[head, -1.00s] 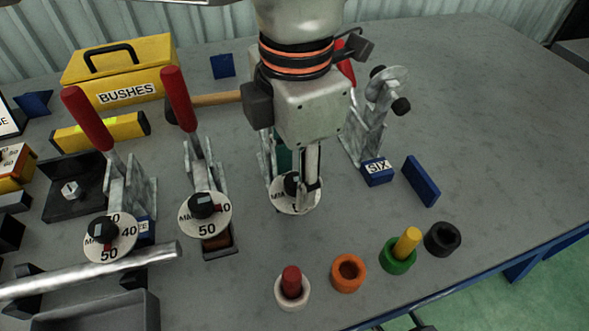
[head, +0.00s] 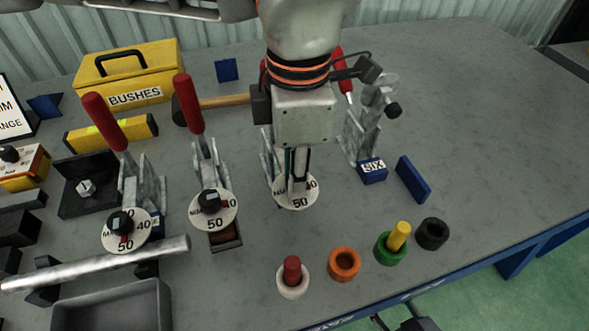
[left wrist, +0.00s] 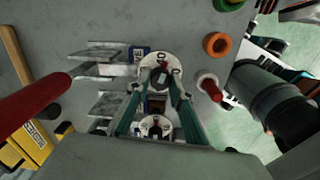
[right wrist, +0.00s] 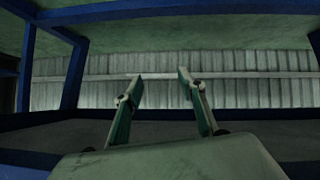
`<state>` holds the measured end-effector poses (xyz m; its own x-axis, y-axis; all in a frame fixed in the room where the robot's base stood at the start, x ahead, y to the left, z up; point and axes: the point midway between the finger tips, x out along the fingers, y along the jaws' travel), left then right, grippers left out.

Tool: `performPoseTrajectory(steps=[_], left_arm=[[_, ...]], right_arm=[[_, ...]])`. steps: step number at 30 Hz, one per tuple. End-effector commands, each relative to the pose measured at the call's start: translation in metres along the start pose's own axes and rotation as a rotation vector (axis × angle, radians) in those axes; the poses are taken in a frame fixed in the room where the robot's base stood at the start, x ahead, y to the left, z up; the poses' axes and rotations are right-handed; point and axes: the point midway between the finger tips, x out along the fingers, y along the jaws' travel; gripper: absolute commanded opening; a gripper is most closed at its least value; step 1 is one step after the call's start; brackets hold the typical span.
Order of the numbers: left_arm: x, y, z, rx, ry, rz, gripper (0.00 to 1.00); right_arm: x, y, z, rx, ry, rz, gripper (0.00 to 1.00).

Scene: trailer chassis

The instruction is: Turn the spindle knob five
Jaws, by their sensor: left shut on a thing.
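The spindle knob (left wrist: 160,78) is a dark knob over a white numbered dial (head: 296,201), on the clamp stand left of the one labelled SIX. The word on its own label (left wrist: 138,54) is not legible. My left gripper (head: 293,190) points down over the dial and hides the knob in the head view. In the left wrist view its green-lined fingers (left wrist: 157,88) close around the knob from both sides. "50" shows at the dial's front edge. My right gripper (right wrist: 157,86) is open and empty, facing a corrugated wall from among blue bench framing.
Two similar dials, one in the middle (head: 214,210) and one at left (head: 126,231), stand to the left. The SIX block (head: 372,171) and a blue plate (head: 413,180) are at right. White (head: 292,284), orange (head: 344,264), green (head: 388,249) and black (head: 432,233) bushes line the front.

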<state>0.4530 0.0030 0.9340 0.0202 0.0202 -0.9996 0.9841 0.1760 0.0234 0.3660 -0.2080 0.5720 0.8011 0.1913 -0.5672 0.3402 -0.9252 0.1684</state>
Motion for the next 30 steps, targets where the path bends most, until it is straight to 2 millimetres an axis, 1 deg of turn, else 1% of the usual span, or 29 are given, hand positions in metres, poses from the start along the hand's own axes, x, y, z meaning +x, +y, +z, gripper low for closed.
performPoseTrajectory(steps=[1,8,15,17,30], left_arm=[[-0.006,-0.001,0.000,0.043,0.000,0.009,0.00],[-0.006,0.000,0.000,0.261,0.007,0.010,0.00],[-0.005,0.000,0.001,0.491,0.014,0.011,0.00],[-0.005,0.000,0.001,0.548,0.017,0.010,0.00],[-0.004,0.000,0.002,0.956,0.029,0.012,0.00]], right_arm=[[-0.002,0.003,-0.004,-0.002,0.002,0.006,0.40],[-0.005,0.008,-0.003,0.003,-0.010,0.019,0.40],[-0.011,0.004,0.005,0.015,-0.035,0.018,0.40],[-0.012,0.004,0.004,0.017,-0.037,0.017,0.40],[-0.018,0.007,-0.021,0.033,-0.003,0.013,0.40]])
